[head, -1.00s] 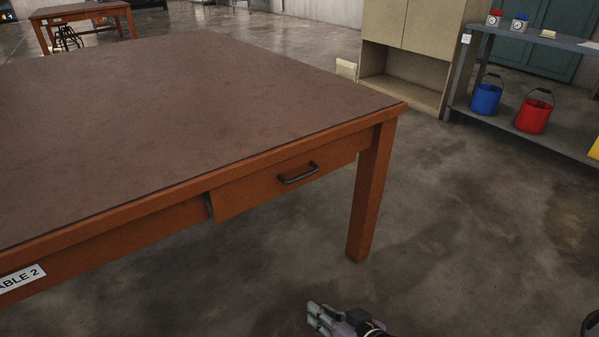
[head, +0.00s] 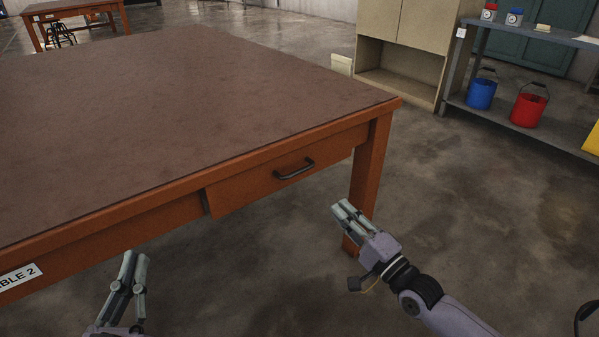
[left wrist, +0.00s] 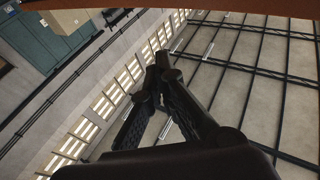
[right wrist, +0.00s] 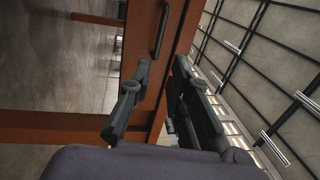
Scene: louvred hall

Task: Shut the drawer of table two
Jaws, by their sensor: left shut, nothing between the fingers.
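Table two (head: 200,90) has a dark brown top, an orange-brown frame and a "TABLE 2" label at the lower left. Its drawer (head: 240,193) is under the right part of the near edge, and the drawer front stands slightly proud of the apron. The dark bar handle (head: 295,169) is on the front; it also shows in the right wrist view (right wrist: 161,30). My right gripper (head: 343,210) is apart from the drawer, in front of the right table leg, its fingers parted and empty. My left gripper (head: 134,258) is shut and empty, before the near edge, left of the drawer.
A metal shelf (head: 530,65) with a blue bucket (head: 481,93) and a red bucket (head: 528,109) stands at the right. A beige cabinet (head: 405,45) is behind the table. Another table (head: 70,8) is at the far left. The floor right of table two is clear.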

